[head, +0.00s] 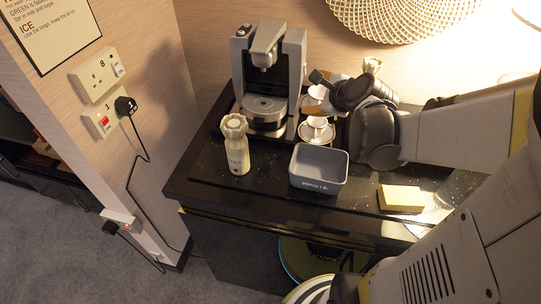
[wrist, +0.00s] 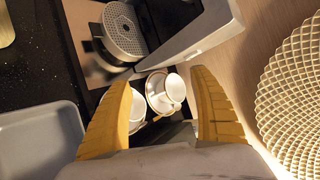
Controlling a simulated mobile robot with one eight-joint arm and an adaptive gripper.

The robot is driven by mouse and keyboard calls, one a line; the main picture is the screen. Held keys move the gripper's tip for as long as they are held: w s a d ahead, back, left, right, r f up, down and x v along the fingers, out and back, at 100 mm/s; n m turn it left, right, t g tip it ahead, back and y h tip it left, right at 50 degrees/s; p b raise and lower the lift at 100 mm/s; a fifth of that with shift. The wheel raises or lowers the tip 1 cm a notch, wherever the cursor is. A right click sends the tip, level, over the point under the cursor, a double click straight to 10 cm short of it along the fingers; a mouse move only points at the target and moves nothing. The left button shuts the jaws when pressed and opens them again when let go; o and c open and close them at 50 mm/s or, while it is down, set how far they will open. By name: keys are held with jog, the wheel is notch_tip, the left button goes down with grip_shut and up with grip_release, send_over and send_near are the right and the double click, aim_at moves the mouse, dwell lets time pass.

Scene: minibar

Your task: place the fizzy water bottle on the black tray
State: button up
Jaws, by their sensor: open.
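A cream bottle-shaped thing with a lobed top and a small label (head: 235,146) stands upright on the black surface in front of the coffee machine. I cannot read whether it is the fizzy water bottle. A flat black tray (head: 275,192) seems to lie on the black counter under it; its edges are hard to make out. My gripper (head: 318,92) is at the back, right of the coffee machine, over the cups, well apart from the cream bottle. In the wrist view the fingers (wrist: 165,88) are spread, with nothing held between them. A similar cream top (head: 372,65) shows behind my gripper, mostly hidden.
The coffee machine (head: 268,75) stands at the back left. White cups on saucers (head: 316,128) are beside it, under my gripper. A grey waste bin (head: 319,168) and a yellow block (head: 401,198) are toward the front. A woven bowl (head: 400,14) is at the back wall.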

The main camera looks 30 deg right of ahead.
jog(key=s+a+n+g+y, duration=0.1)
jog(key=s+a+n+g, duration=0.1)
jog(key=s+a+n, duration=0.5)
jog(key=s+a+f+n+g, duration=0.1)
jog(key=s+a+n+g, duration=0.1)
jog(key=s+a+n, duration=0.6)
jog(key=a+n, duration=0.6)
jog(key=n, duration=0.4)
jog(key=shift+s+a+f+y, duration=0.15)
jog(key=shift+s+f+y, duration=0.05)
jog(key=shift+y, duration=0.2)
